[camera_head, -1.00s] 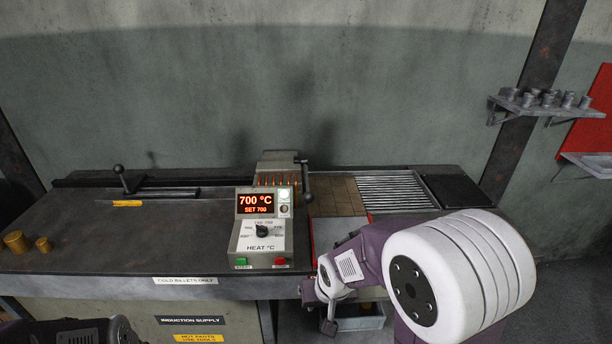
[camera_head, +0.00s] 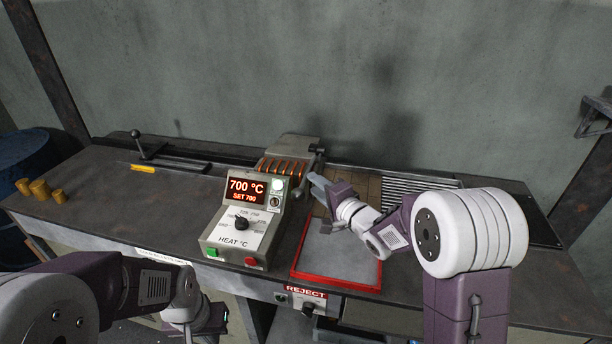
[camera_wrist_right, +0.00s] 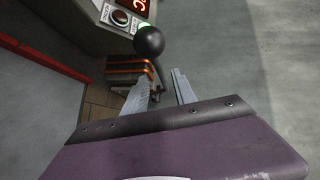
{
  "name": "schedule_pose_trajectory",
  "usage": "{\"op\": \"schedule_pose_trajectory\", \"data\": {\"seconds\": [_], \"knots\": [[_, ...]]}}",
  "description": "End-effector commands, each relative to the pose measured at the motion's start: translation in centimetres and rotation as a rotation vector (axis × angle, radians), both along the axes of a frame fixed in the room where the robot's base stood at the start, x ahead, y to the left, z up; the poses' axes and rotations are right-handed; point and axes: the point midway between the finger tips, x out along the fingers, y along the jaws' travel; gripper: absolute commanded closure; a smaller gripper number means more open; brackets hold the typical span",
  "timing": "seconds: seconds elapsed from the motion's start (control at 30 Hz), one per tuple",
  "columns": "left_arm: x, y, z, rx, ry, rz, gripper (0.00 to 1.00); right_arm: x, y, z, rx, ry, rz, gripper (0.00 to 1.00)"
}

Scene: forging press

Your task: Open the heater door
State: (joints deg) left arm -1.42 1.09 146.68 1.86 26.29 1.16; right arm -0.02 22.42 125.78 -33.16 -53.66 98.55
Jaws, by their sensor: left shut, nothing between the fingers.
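The heater (camera_head: 287,168) with glowing orange coils stands at the back of the bench, behind the control box. Its door lever with a black ball knob (camera_wrist_right: 149,41) shows in the right wrist view, the rod running down from the ball. In the head view the lever is mostly hidden by my right gripper (camera_head: 319,187). My right gripper (camera_wrist_right: 160,90) is open, its two fingers apart, with the lever just beyond and between them in the picture; contact cannot be told. My left gripper (camera_head: 212,320) is low at the front, shut and empty, partly cut off.
The control box (camera_head: 242,215) reads 700 °C, left of my right arm. A red-rimmed reject plate (camera_head: 335,262) lies under that arm. A grate (camera_head: 410,188) lies right of the heater.

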Motion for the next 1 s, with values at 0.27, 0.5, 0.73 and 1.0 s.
{"op": "schedule_pose_trajectory", "data": {"seconds": [0.27, 0.5, 0.73, 1.0], "knots": [[0.0, 0.0, 0.3, 0.0, 0.0, 0.0, 1.0, 4.6, 2.4, -0.8, -0.003, 0.001, 0.002, 0.67], [0.0, 0.0, 0.4, 0.0, 0.0, 0.0, 1.0, 7.5, 3.8, -1.3, -0.003, 0.002, 0.0, 0.67], [0.0, 0.0, 0.4, 0.0, 0.0, 0.0, 1.0, 7.8, 3.9, -1.4, -0.003, 0.002, -0.001, 0.67], [0.0, 0.0, 0.4, 0.0, 0.0, 0.0, 1.0, 7.8, 3.9, -1.4, -0.003, 0.002, -0.001, 1.0]]}}
